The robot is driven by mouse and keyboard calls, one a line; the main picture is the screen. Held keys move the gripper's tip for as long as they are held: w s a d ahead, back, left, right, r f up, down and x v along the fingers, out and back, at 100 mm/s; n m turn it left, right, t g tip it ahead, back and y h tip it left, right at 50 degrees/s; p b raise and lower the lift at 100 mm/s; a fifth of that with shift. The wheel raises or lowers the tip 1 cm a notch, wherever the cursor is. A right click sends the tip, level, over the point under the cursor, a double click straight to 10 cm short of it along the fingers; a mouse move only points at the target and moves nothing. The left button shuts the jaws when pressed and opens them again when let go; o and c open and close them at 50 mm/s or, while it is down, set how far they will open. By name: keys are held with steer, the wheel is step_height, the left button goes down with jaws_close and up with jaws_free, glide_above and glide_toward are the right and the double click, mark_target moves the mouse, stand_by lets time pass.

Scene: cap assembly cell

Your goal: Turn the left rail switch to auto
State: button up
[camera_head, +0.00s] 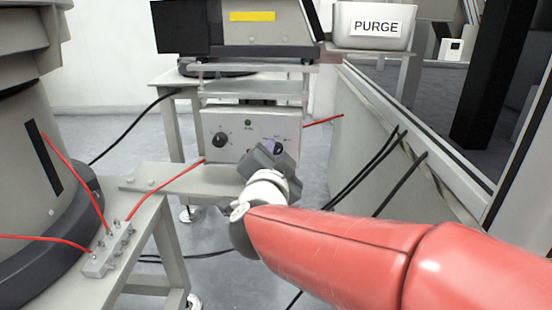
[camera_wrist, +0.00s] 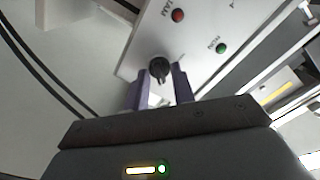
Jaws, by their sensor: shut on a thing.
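A pale control box (camera_head: 235,128) carries a dark knob (camera_head: 220,140) on its left and another knob, mostly hidden by my gripper, on its right. My gripper (camera_head: 276,152) is at that right knob. In the wrist view, the two purple fingers of my gripper (camera_wrist: 161,74) stand on either side of the black knob (camera_wrist: 159,66) and are shut on it. The knob's pointer position and the small lettering around it are too small to read. In the head view I cannot tell which knob is the left rail switch.
The panel has a red light (camera_wrist: 178,15) and a green light (camera_wrist: 221,48). A red cable (camera_head: 180,175) runs to the box from the left. A grey bench (camera_head: 150,215) with a terminal block (camera_head: 105,250) stands at the left. A low wall (camera_head: 375,150) with black cables is at the right.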

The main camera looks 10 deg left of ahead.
stand_by(0.4)
steer(key=o, duration=1)
steer(key=shift+c, duration=0.2)
steer(key=s+d, duration=0.1)
steer(key=s, duration=0.6)
steer(key=shift+s+p, duration=0.4)
steer(key=shift+p, duration=0.05)
